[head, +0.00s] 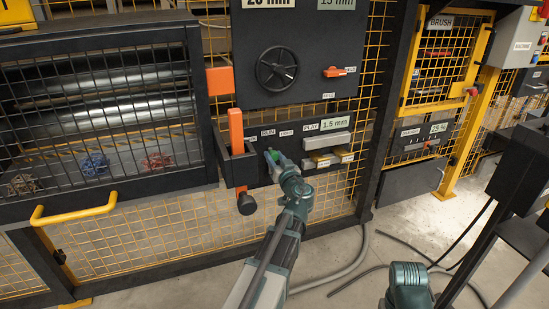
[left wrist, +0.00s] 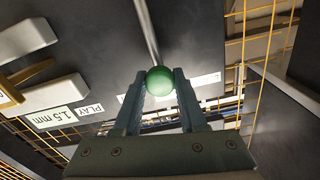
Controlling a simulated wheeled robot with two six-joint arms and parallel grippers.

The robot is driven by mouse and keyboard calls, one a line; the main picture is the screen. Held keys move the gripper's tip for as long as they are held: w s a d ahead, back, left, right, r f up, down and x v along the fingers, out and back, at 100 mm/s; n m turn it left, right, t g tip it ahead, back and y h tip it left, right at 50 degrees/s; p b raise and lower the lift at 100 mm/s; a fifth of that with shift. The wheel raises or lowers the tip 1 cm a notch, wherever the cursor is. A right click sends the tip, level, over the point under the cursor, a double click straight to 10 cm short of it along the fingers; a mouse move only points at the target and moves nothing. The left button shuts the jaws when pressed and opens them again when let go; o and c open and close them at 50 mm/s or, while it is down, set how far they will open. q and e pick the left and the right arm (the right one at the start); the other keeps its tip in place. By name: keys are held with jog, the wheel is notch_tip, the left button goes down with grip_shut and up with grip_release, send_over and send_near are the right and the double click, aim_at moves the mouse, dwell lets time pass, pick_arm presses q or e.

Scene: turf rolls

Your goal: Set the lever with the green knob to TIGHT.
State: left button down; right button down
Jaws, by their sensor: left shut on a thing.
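The green knob (left wrist: 160,80) sits at the end of a thin grey lever rod (left wrist: 147,30) in the left wrist view. My left gripper (left wrist: 163,92) is shut on the knob, with one finger on each side of it. In the head view my left gripper (head: 274,160) is at the lower dark panel, just right of the orange upright bar. There the knob (head: 270,153) shows only as a bit of green, mostly hidden by the fingers. No label reading TIGHT can be made out.
An orange bar (head: 236,130) stands close left of the gripper, with a black round knob (head: 247,204) below. A PLAY 1.5 mm display (head: 332,123) and pale blocks (head: 325,141) are to the right. A black handwheel (head: 277,69) is above. Yellow mesh surrounds the panel.

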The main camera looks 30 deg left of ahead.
pick_arm(q)
jog(key=shift+w, duration=0.1)
jog(key=shift+w+d+f+m+b, duration=0.2)
jog(key=shift+w+d+m, duration=0.4)
jog(key=shift+m, duration=0.3)
jog(key=shift+w+d+f+m+b, duration=0.2)
jog(key=shift+w+d+m, duration=0.3)
jog(key=shift+m, duration=0.4)
jog(key=shift+w+d+f+m+b, duration=0.2)
jog(key=shift+w+d+m, duration=0.4)
jog(key=shift+m, duration=0.3)
jog(key=shift+a, duration=0.1)
jog(key=shift+c, duration=2.3)
grip_release()
jog(key=shift+w, duration=0.1)
jog(key=v, duration=1.4)
jog(key=shift+w, duration=0.1)
